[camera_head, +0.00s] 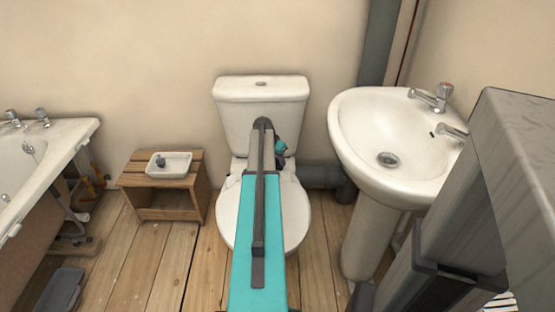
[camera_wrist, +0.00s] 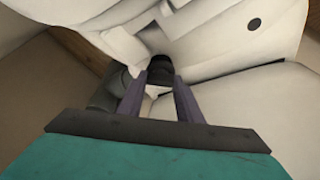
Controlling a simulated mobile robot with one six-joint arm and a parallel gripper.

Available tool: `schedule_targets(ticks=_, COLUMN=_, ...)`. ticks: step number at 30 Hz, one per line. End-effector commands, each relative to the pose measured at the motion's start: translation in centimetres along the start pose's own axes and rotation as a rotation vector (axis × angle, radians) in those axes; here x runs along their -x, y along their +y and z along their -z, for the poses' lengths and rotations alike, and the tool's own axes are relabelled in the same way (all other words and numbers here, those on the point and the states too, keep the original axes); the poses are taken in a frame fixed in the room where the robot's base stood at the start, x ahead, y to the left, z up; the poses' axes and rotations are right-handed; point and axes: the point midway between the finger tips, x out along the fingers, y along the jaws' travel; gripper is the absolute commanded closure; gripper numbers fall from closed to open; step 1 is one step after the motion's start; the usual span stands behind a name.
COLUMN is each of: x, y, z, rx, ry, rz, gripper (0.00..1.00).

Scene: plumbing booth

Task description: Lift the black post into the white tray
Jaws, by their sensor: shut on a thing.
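In the wrist view, my gripper (camera_wrist: 160,80) is shut on the black post (camera_wrist: 159,65), a short dark cylinder between its two fingertips. The gripper is beside the white toilet, whose pale surfaces fill much of that view. In the head view, my arm hides the post and most of the gripper. The white tray (camera_head: 184,170) sits on a low wooden stand to the left of the toilet, well apart from my gripper. A small dark grey item (camera_head: 161,160) stands in the tray's left part.
The toilet (camera_head: 227,210) is behind my arm. A washbasin (camera_head: 350,125) on a pedestal stands to the right. A grey waste pipe (camera_head: 320,175) runs near the wall. The wooden stand (camera_head: 180,203) is left, and a bathtub (camera_head: 45,155) is farther left.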

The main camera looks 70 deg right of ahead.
Motion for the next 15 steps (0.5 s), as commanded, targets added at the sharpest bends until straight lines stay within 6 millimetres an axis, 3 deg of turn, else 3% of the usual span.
schedule_targets(ticks=15, x=1.1, y=-0.15, z=0.38, rx=0.0, ry=0.0, rz=0.003, gripper=0.89)
